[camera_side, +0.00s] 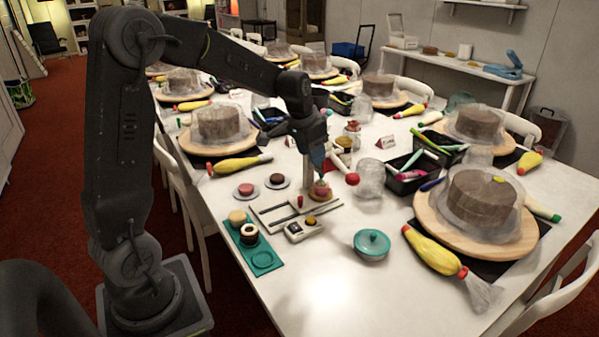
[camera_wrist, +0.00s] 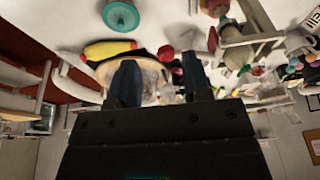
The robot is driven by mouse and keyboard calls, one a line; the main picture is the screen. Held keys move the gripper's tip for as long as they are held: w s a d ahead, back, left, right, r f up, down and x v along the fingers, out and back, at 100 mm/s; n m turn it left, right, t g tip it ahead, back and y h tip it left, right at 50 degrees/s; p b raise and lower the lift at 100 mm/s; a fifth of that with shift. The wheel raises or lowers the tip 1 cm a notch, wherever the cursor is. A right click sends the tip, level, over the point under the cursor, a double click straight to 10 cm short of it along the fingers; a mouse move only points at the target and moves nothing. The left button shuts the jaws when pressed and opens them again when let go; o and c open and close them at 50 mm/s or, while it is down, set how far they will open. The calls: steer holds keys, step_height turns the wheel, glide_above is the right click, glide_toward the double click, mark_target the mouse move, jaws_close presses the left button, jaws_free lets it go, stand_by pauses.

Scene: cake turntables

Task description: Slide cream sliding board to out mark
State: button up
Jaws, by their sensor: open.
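A cream board with dark rails and slots (camera_side: 270,212) lies on the white table, with a small red upright knob (camera_side: 300,201) at its far right part. I take this to be the sliding board. My gripper (camera_side: 319,174) is just behind and right of it, pointing down above a small round pinkish-topped item (camera_side: 320,190). In the wrist view my gripper (camera_wrist: 160,72) has its two blue fingers spread with a gap between them. A cream railed piece (camera_wrist: 252,37) shows upper right there. I cannot make out an out mark.
A teal tray (camera_side: 262,260) with small cakes and a small cream device (camera_side: 304,230) stand in front. A teal lidded dish (camera_side: 371,243) sits to the right. Glass jars, a black caddy (camera_side: 405,180) and a cake on a wooden turntable (camera_side: 440,225) crowd the right.

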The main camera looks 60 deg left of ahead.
steer(key=w+a+f, duration=0.3)
steer(key=a+f, duration=0.4)
steer(key=g, duration=0.1)
glide_above(299, 197)
step_height(299, 197, down, 7)
steer(key=shift+d+f, duration=0.1)
steer(key=shift+d, duration=0.05)
step_height(299, 197, down, 10)
steer(key=shift+c, duration=0.7)
steer(key=shift+r, duration=0.2)
steer(key=c, duration=0.6)
steer(key=shift+s, duration=6.05)
